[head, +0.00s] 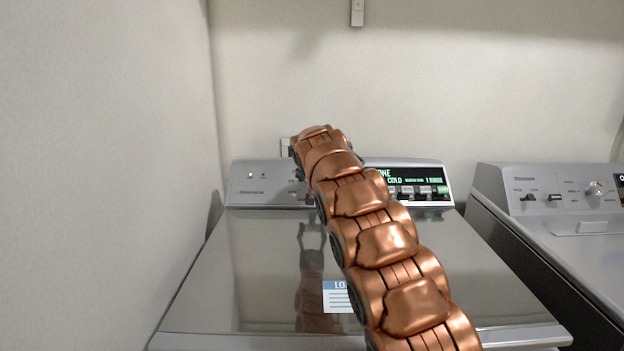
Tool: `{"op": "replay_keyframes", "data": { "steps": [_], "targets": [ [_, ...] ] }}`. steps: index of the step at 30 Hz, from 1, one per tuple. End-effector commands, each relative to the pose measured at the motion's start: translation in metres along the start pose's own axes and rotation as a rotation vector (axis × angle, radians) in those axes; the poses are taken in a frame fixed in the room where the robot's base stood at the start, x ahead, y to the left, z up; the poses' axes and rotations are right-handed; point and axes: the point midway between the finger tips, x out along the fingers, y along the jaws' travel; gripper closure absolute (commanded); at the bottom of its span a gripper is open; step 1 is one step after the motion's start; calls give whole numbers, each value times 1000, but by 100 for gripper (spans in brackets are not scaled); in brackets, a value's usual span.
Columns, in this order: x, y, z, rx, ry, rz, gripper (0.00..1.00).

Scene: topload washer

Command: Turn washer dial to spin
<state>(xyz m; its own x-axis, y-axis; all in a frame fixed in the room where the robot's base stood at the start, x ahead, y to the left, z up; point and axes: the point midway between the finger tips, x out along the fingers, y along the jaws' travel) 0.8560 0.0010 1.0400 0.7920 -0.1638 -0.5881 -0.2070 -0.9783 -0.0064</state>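The washer (250,255) stands in front of my body with its lid shut. Its control panel (262,183) rises at the back. My copper arm reaches over the lid and covers the middle of this panel. No dial shows on its visible parts, so the dial is hidden behind the arm if it is there. Only a small dark part of my gripper (297,163) shows at the arm's far end, close to the panel. Its fingertips are hidden, and I cannot tell whether they touch anything. A faint reflection of it lies in the lid.
A lit display (420,181) with a row of buttons is right of the arm. A second machine (575,235) with a round knob (594,188) stands at the right, across a narrow gap. A wall (110,150) is close on the left. A label (336,297) lies on the lid.

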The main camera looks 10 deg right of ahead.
Motion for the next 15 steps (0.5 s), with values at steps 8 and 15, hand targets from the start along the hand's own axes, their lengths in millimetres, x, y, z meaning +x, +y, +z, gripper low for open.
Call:
{"op": "replay_keyframes", "data": {
  "steps": [8, 15],
  "targets": [
    [1, -1, 2, 5, -5, 1, 80],
    [1, -1, 2, 4, -4, 1, 35]
  ]
}}
